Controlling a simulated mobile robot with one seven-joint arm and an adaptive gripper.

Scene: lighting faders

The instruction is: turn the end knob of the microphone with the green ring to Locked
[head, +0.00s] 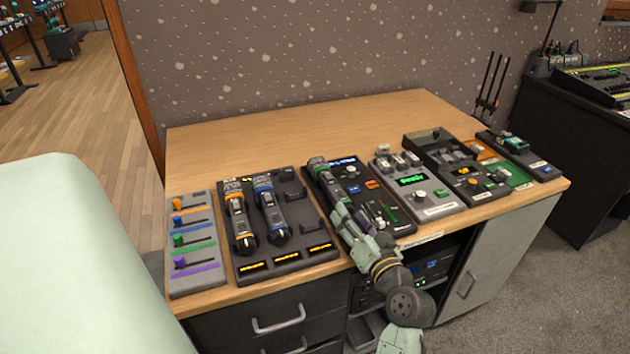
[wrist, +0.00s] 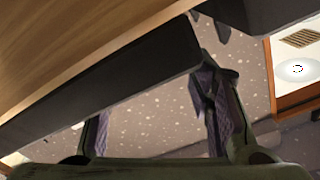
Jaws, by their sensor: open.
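I cannot make out a microphone with a green ring in either view. In the head view, a microphone with an orange ring (head: 238,220) and one with a blue ring (head: 270,212) lie side by side in a dark tray (head: 262,268). The tray's right-hand place (head: 300,208) shows only dark clips. My gripper (head: 318,164) is over the black panel to the right of the tray, partly lost against my arm. In the wrist view my gripper (wrist: 155,112) is open with no held thing visible. A dark bar-like edge (wrist: 110,92) crosses in front of it.
A fader panel (head: 194,262) lies left of the tray. A grey panel with a green display (head: 430,207) and further dark panels (head: 478,190) stand to the right of my arm. The back of the wooden desk (head: 270,130) is clear.

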